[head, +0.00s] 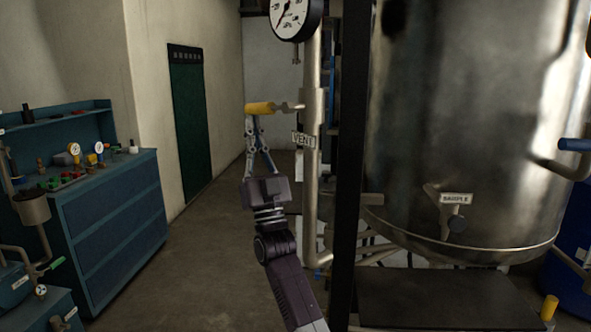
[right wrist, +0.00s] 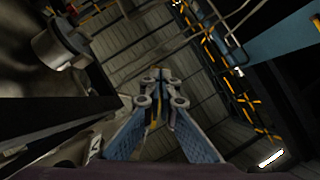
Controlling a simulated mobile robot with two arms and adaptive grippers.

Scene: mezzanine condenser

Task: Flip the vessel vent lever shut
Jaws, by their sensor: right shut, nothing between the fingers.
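The vent lever (head: 260,108) has a yellow grip and lies level, pointing left from the upright vent pipe (head: 311,190). A VENT label (head: 303,140) hangs on the pipe just below it. My right gripper (head: 251,122) points up from below, its fingertips just under the yellow grip near its free end. It is shut with nothing between the fingers. I cannot tell whether it touches the lever. The right wrist view shows the same gripper (right wrist: 160,82) pointing up at the ceiling; the lever is not clear there. My left gripper is out of view.
A pressure gauge (head: 295,16) sits above the lever. A dark post (head: 347,200) and the big steel vessel (head: 460,120) stand to the right. A blue cabinet (head: 110,215) stands at the left. The floor (head: 205,240) between cabinet and pipe is clear.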

